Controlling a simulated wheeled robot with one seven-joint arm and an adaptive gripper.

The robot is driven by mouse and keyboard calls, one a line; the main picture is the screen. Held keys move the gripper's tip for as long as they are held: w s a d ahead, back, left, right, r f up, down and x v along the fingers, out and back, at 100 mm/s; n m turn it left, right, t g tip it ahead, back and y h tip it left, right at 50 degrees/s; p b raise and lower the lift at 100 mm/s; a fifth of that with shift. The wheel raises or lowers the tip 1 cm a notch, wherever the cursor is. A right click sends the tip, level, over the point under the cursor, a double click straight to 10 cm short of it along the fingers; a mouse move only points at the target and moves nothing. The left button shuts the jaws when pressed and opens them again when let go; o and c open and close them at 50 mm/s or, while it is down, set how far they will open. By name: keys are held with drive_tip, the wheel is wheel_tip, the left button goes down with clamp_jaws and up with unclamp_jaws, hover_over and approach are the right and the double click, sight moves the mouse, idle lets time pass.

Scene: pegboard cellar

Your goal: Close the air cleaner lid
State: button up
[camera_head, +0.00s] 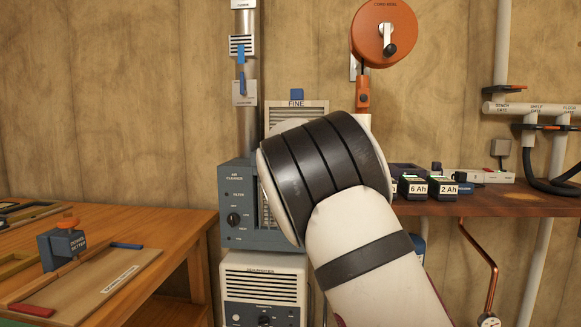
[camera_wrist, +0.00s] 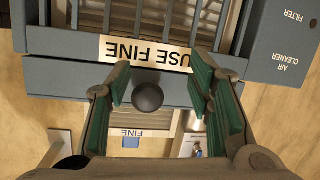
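The air cleaner (camera_head: 236,206) is a blue-grey box left of centre in the head view, with its right part hidden by my arm. In the wrist view the air cleaner (camera_wrist: 282,50) appears upside down, with slats and a "USE FINE" label (camera_wrist: 143,52). A round black knob (camera_wrist: 147,97) shows below that label, against a blue-grey edge. My gripper (camera_wrist: 162,92) is open, its green-padded fingers on either side of the knob, with a visible gap on the right. The head view hides my gripper behind my arm. I cannot tell the lid's angle.
A panel marked "FINE" with a blue tab (camera_head: 297,94) stands behind the air cleaner; it also shows in the wrist view (camera_wrist: 131,142). A dehumidifier (camera_head: 262,290) is below. A workbench (camera_head: 180,225) is left; a shelf with batteries (camera_head: 500,203) is right.

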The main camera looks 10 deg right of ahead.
drive_tip(key=shift+s+d+r, duration=0.1)
drive_tip(key=shift+d+r, duration=0.1)
drive_tip(key=shift+r, duration=0.2)
drive_tip(key=v, duration=1.1)
drive_tip(key=shift+s, duration=0.4)
drive_tip(key=shift+f, duration=0.1)
